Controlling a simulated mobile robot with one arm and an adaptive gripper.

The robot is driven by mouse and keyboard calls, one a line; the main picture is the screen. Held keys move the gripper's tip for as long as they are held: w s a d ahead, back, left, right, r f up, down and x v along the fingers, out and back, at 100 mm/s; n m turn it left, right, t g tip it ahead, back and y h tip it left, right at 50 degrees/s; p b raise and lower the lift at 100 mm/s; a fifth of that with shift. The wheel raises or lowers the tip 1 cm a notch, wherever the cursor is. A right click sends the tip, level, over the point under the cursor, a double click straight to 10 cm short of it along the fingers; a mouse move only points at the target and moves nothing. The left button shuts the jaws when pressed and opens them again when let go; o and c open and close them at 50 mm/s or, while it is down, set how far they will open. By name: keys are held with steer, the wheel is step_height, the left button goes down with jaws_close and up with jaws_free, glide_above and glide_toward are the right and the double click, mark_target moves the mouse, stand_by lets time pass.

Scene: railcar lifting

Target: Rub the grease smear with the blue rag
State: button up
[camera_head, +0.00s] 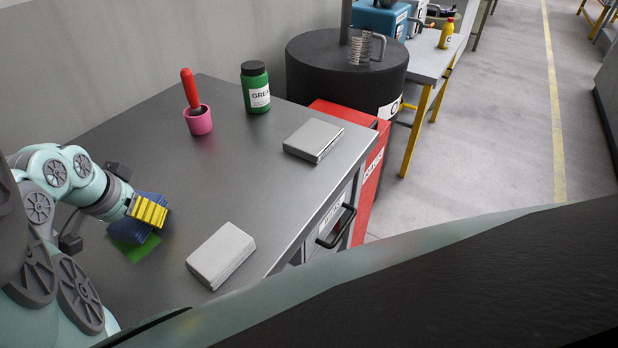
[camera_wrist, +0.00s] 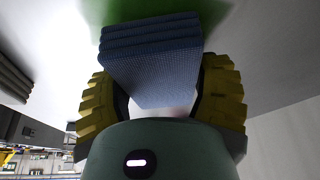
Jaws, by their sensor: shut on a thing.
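My gripper (camera_head: 147,212) is at the left of the grey table in the head view, with yellow ridged fingers. It is shut on the folded blue rag (camera_head: 128,232), which also fills the middle of the wrist view (camera_wrist: 152,62) between the two fingers (camera_wrist: 158,95). A green patch (camera_head: 141,247), which looks like the grease smear, shows on the table beside and partly beneath the rag. It also shows in the wrist view (camera_wrist: 120,10) at the rag's far end. The rag hides part of the patch. I cannot tell whether the rag touches the surface.
A black drum (camera_head: 340,75) and a red cabinet (camera_head: 372,170) stand beyond the table's right edge.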

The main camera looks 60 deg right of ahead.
mark_target(126, 231)
steer(key=shift+s+a+r+p, duration=0.1)
steer(key=shift+s+r+p, duration=0.05)
steer(key=shift+s+p, duration=0.2)
steer(key=shift+s, duration=0.9)
steer(key=shift+a+p, duration=0.35)
steer(key=shift+p, duration=0.1)
steer(key=shift+s+a+f+p, duration=0.15)
steer(key=shift+a+p, duration=0.35)
steer(key=shift+a, duration=0.85)
steer(key=shift+w+a+f+p, duration=0.1)
steer(key=shift+a+p, duration=0.4)
steer(key=shift+a, duration=0.85)
steer(key=shift+f, duration=0.25)
steer(key=shift+d+f+b, duration=0.1)
steer(key=shift+d+b, duration=0.35)
steer(key=shift+b, duration=0.1)
steer(key=shift+d+r+b, duration=0.2)
steer(key=shift+d+b, duration=0.2)
steer(key=shift+d, duration=0.75)
steer(key=shift+d+f+b, duration=0.1)
steer(key=shift+d+b, duration=0.8)
steer(key=shift+d, duration=0.9)
